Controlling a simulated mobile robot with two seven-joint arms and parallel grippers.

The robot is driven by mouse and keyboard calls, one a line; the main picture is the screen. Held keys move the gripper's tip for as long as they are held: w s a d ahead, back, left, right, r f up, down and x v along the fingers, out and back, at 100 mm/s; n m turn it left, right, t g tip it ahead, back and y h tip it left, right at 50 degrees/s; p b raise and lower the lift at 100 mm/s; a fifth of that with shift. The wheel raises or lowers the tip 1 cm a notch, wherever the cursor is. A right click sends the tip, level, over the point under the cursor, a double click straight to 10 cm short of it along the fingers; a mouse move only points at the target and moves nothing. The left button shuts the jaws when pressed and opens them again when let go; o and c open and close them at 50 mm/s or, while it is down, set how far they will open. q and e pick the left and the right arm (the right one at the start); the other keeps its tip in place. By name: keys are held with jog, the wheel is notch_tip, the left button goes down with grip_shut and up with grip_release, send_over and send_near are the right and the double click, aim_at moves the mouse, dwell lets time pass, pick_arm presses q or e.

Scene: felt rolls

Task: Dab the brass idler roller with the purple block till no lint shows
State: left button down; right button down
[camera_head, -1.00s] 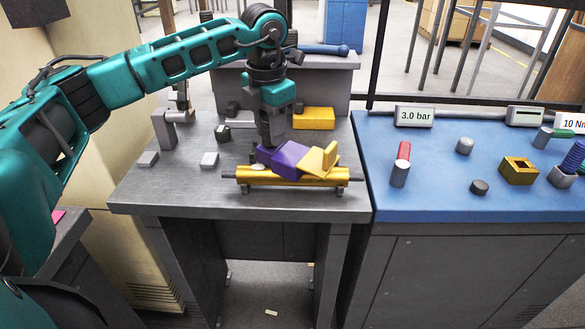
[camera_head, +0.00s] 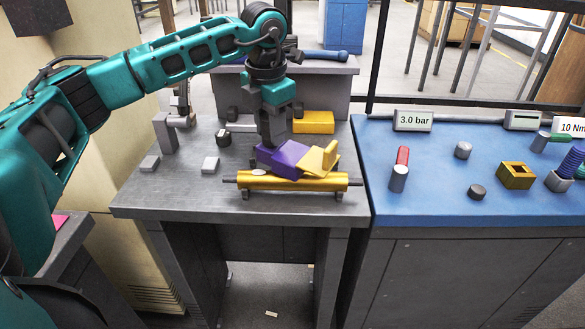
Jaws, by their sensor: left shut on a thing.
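My left gripper (camera_head: 271,148) points down over the grey bench and is shut on the purple block (camera_head: 290,158). Its fingertips are partly hidden by the block. A yellow angled piece (camera_head: 318,158) sits against the block's right side. The brass idler roller (camera_head: 290,182) lies crosswise near the bench front, just below and in front of the block. I cannot tell whether block and roller touch. A small pale lint patch (camera_head: 258,172) shows on the roller's top, left of the block. My right gripper is not in view.
A blue-topped bench (camera_head: 430,200) at right carries a red-topped cylinder (camera_head: 400,170), a brass square ring (camera_head: 515,175) and a "3.0 bar" sign (camera_head: 413,120).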

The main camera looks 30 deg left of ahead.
pick_arm(q)
jog(key=shift+s+d+r+p, duration=0.1)
jog(key=shift+r+p, duration=0.85)
jog(key=shift+r, duration=0.4)
jog(key=shift+s+r+p, duration=0.1)
jog(key=shift+r+p, duration=0.85)
jog(key=shift+r, duration=0.4)
jog(key=shift+d+f+m, duration=0.25)
jog(key=shift+d+m, duration=0.1)
jog(key=shift+m, duration=0.35)
jog(key=d+f+m, duration=0.1)
jog(key=d+m, duration=0.1)
jog(key=m, duration=0.2)
jog(key=s+d+f+m, duration=0.1)
jog(key=d+m, duration=0.1)
jog(key=m, duration=0.3)
jog(key=s+d+f+m+h, duration=0.1)
jog(key=d+m, duration=0.1)
jog(key=m, duration=0.2)
jog(key=shift+d+f, duration=0.3)
jog(key=shift+d, duration=0.05)
jog(key=s+d+f+m, duration=0.2)
jog(key=d+m, duration=0.2)
jog(key=m, duration=0.5)
jog(key=s+d+f+m+g, duration=0.1)
jog(key=d+m, duration=0.3)
jog(key=m, duration=0.6)
jog(key=shift+s+d+f+g, duration=0.3)
jog(key=shift+s+f, duration=0.2)
jog(key=shift+s, duration=0.3)
